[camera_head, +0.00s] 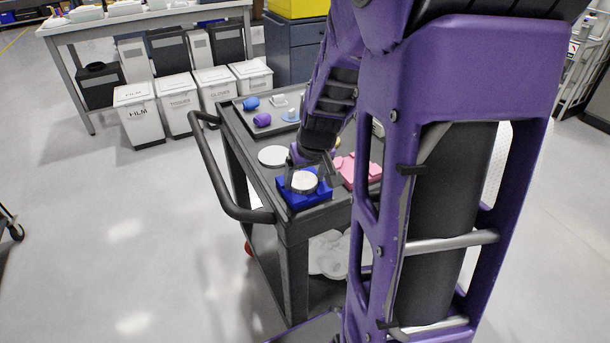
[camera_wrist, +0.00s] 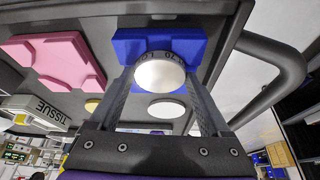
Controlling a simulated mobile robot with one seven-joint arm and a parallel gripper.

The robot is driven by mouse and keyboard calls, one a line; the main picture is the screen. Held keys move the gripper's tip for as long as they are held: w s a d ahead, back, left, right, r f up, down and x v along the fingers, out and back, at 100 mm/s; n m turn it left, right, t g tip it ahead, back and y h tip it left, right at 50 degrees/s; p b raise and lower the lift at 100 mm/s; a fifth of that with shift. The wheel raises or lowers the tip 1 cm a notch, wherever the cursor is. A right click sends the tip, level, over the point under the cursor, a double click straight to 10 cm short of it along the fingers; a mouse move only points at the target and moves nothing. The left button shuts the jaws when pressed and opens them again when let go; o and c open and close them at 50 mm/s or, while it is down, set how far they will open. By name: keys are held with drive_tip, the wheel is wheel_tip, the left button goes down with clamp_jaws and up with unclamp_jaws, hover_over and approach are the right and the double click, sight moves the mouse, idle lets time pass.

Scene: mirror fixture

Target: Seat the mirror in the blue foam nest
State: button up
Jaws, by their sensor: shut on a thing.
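The mirror is a round pale disc with a dark lettered rim; it shows in the head view (camera_head: 304,181) and in the wrist view (camera_wrist: 160,74). My gripper (camera_head: 306,179) is shut on it, with one finger on each side of the rim in the wrist view (camera_wrist: 160,66). The blue foam nest (camera_head: 318,196) lies on the cart top near its front edge, and shows behind the mirror in the wrist view (camera_wrist: 125,46). The mirror is over the nest's middle and hides its recess. I cannot tell whether it touches the nest or hovers slightly above it.
A pink foam block (camera_head: 361,175) lies right of the nest on the dark cart (camera_head: 251,140). A pale flat disc (camera_head: 272,156) lies behind the nest. A tray farther back holds a blue piece (camera_head: 250,104) and a purple piece (camera_head: 262,120). The cart handle (camera_head: 215,180) rises at left.

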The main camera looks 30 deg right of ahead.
drive_tip(key=o, duration=1.3)
drive_tip(key=shift+r, duration=0.1)
drive_tip(key=shift+r+p, duration=1)
drive_tip(key=shift+r, duration=0.4)
drive_tip(key=shift+r, duration=0.1)
drive_tip(key=shift+r+p, duration=1.45)
drive_tip(key=shift+r, duration=0.5)
